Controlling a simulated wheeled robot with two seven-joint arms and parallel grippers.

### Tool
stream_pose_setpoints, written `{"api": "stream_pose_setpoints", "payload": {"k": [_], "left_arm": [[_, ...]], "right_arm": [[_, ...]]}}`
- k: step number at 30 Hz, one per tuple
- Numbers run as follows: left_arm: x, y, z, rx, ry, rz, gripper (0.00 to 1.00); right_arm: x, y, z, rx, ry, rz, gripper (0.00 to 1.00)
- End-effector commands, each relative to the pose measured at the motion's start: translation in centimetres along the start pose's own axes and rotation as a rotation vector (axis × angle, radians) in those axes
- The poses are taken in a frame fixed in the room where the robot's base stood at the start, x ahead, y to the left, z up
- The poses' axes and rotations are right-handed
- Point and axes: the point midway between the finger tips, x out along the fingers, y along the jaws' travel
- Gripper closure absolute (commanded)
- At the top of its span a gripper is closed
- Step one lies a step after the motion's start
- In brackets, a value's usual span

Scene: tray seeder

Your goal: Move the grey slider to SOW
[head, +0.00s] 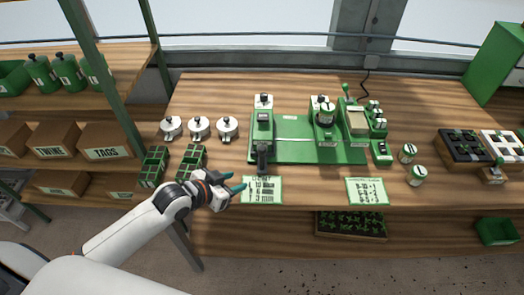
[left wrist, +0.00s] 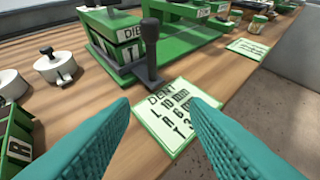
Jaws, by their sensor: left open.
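The green seeder (head: 290,152) stands mid-table. At its left front is a dark grey upright handle with a round knob (head: 263,153), also in the left wrist view (left wrist: 150,50). A small green box with a pale top (head: 381,152) sits at its right front. I cannot make out the word SOW or tell for certain which part is the grey slider. My left gripper (head: 238,184) is open and empty, at the table's front, left of and nearer than the handle. In the left wrist view its teal fingers (left wrist: 160,108) point toward the handle, apart from it. My right gripper is not in view.
A DENT card (head: 261,190) lies before the handle; another card (head: 367,191) lies to the right. White lidded pots (head: 199,128) and green cell trays (head: 153,167) stand left. Small tins (head: 416,175) and a black tray (head: 464,147) stand right. Table is clear between the cards.

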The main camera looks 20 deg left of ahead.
Motion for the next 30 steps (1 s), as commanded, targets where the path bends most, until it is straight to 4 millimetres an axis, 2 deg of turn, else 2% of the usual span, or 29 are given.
{"api": "stream_pose_setpoints", "payload": {"k": [1, 3, 7, 13, 24, 30], "left_arm": [[-0.3, 0.9, 1.9, 0.019, -0.048, -0.011, 0.58], [-0.6, 1.6, 3.9, 0.026, -0.107, -0.031, 0.58], [-1.1, 2.3, 6.2, 0.028, -0.172, -0.052, 0.58], [0.5, 2.4, 7.0, 0.022, -0.187, -0.055, 0.58], [7.6, 1.9, 8.4, 0.023, -0.186, -0.055, 0.58], [9.9, 1.8, 8.6, 0.026, -0.184, -0.054, 0.58]], "right_arm": [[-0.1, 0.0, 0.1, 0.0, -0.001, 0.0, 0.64], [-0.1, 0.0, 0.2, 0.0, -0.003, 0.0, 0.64], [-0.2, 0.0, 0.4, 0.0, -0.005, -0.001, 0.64], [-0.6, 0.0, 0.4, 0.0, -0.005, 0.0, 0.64], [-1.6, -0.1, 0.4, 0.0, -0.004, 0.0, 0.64], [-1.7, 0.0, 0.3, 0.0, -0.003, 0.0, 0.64]]}}
